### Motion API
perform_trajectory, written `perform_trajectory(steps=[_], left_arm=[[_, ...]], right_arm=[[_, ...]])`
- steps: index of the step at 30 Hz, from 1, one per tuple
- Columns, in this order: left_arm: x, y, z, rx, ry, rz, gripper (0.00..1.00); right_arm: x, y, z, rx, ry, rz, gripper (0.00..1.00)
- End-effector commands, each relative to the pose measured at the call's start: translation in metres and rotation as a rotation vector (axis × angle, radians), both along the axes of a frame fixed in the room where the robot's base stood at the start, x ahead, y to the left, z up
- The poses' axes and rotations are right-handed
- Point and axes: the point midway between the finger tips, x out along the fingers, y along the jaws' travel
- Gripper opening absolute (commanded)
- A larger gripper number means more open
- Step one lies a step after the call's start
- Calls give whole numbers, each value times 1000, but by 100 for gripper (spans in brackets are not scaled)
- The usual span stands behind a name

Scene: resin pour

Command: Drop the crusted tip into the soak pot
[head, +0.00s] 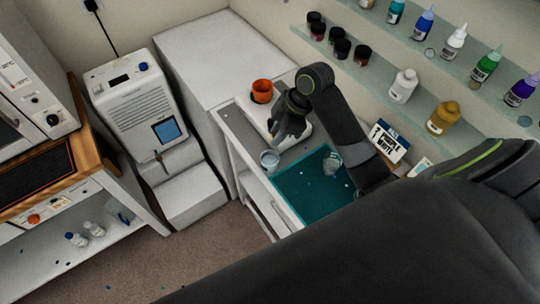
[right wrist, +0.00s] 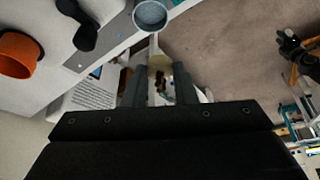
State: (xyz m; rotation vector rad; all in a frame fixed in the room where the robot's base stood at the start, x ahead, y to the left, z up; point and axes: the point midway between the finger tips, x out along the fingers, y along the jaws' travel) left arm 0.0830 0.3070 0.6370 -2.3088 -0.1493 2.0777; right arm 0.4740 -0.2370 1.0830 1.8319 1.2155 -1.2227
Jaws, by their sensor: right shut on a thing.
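My right gripper (head: 282,136) reaches over the white bench from the right, above and behind a small grey cup. In the right wrist view its two fingers (right wrist: 160,92) are shut on a small cream and dark brown piece (right wrist: 160,68), which looks like the crusted tip. The grey cup (head: 269,160) stands at the bench's front edge and also shows at the top of the right wrist view (right wrist: 150,14). An orange pot (head: 262,90) stands farther back; I cannot tell which vessel is the soak pot.
A teal mat (head: 290,197) lies on the bench with a clear cup (head: 332,164) on it. A white machine (head: 140,92) stands left on the floor side. Shelves with bottles (head: 403,85) and dark jars line the wall. Brown floor (head: 215,245) is open in front.

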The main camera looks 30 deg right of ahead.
Motion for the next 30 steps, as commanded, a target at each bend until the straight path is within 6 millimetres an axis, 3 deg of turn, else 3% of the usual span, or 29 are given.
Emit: perform_trajectory(steps=[18,29,30], left_arm=[[0,0,1,0,0,0,36],[1,-1,1,-1,-1,0,36],[1,-1,1,-1,-1,0,36]], right_arm=[[-1,-1,-55,1,3,-4,4],[-1,-1,-59,0,0,-3,4],[-1,-1,-59,0,0,-3,28]])
